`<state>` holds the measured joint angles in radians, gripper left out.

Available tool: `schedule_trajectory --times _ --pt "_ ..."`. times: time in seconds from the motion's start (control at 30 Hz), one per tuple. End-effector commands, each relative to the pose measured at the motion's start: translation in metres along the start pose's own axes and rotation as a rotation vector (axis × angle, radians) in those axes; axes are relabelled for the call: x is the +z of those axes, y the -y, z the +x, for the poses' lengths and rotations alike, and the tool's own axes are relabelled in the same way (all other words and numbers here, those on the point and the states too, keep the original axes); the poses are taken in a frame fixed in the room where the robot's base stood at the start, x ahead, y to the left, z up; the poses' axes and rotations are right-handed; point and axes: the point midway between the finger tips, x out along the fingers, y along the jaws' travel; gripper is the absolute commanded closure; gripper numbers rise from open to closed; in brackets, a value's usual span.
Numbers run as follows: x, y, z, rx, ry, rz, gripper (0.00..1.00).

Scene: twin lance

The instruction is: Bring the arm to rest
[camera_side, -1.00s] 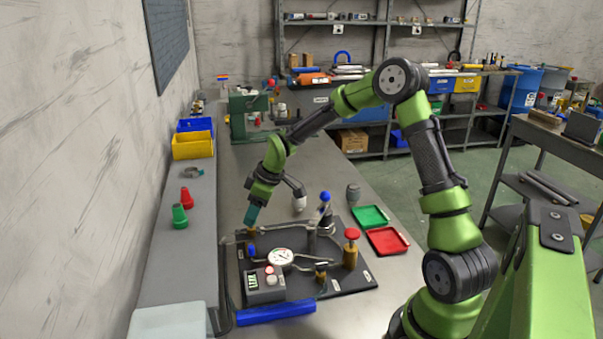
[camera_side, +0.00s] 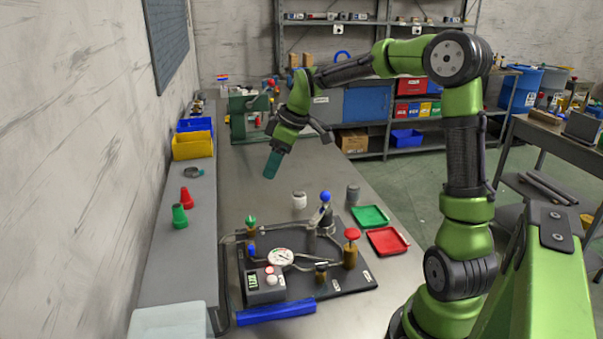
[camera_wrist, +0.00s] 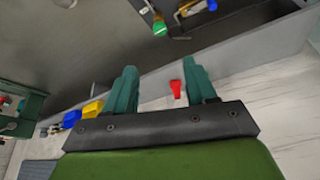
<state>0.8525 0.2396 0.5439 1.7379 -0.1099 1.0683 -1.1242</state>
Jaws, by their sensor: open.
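My gripper (camera_side: 272,164) hangs in the air above the bench, behind the black rig board, with its teal fingers pointing down. In the wrist view my gripper (camera_wrist: 165,88) has its two teal fingers spread wide apart, with nothing held between them. A red cone (camera_wrist: 175,88) shows between the fingers there, but it stands on the ledge well beyond them. The rig board (camera_side: 352,278) carries a gauge (camera_side: 281,257), a green knob (camera_side: 251,221), a blue-topped lever (camera_side: 325,197) and a red-topped valve (camera_side: 352,234). My gripper touches none of these.
A green tray (camera_side: 370,216) and a red tray (camera_side: 387,240) lie right of the board. Red (camera_side: 187,197) and green (camera_side: 179,216) cones stand on the left ledge, near a yellow bin (camera_side: 192,145). White (camera_side: 299,200) and grey (camera_side: 353,193) cylinders stand behind the board.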

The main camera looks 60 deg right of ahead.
Motion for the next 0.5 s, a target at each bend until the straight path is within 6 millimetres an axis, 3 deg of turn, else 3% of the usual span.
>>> schedule_trajectory --times 0.27,0.4,0.5 --pt "0.000 0.000 0.001 0.002 -0.001 0.044 0.44" --pt "0.015 0.003 0.008 0.001 0.022 0.216 0.44" --pt "0.029 0.020 0.004 0.036 0.047 0.371 0.44"
